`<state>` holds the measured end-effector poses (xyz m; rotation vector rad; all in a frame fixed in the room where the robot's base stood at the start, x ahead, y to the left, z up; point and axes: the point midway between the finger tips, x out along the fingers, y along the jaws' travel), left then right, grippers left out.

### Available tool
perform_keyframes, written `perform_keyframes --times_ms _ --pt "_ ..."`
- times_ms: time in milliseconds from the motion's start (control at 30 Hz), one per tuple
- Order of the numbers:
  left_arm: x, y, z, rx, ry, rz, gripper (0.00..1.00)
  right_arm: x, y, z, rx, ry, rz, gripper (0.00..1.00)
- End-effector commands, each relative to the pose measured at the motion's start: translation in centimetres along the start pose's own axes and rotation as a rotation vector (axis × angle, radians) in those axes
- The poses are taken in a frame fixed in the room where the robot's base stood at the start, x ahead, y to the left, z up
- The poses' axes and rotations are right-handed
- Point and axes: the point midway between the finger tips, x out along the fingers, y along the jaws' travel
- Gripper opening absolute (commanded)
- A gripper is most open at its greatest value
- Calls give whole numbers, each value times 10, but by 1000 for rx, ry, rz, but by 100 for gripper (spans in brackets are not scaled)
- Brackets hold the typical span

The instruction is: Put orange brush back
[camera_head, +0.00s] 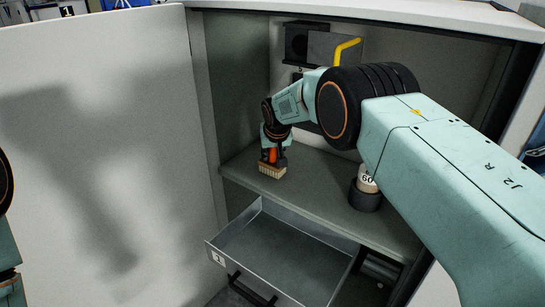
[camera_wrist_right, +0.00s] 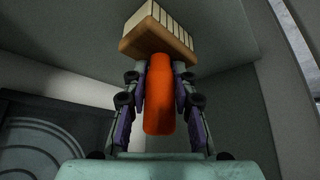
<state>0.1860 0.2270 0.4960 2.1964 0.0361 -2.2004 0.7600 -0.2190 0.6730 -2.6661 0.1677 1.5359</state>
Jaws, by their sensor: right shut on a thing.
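The orange brush has an orange handle (camera_wrist_right: 158,95) and a wooden block with pale bristles (camera_head: 272,171). My right gripper (camera_head: 272,152) is shut on the handle, inside the open cabinet, with the bristle end pointing down over the left part of the grey shelf (camera_head: 315,187). I cannot tell whether the bristles touch the shelf. In the right wrist view, the fingers of my right gripper (camera_wrist_right: 158,105) stand on either side of the handle, and the bristle block (camera_wrist_right: 160,30) sits beyond the fingertips. My left gripper is out of view; only part of my left arm shows at the left edge.
A dark cylinder with a pale top marked 60 (camera_head: 366,190) stands on the shelf, right of the brush. An open, empty metal drawer (camera_head: 285,255) juts out below. A dark box with a yellow lever (camera_head: 345,48) is on the back wall. The white door (camera_head: 100,130) stands open at left.

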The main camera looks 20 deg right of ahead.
Motion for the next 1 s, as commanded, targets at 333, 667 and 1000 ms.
perform_keyframes --times_ms 333,667,1000 --pt "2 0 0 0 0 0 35 2 0 1 0 1 0 0" --pt "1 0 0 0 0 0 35 2 0 2 0 -2 0 49" --pt "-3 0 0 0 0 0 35 -4 0 -2 0 -1 0 49"
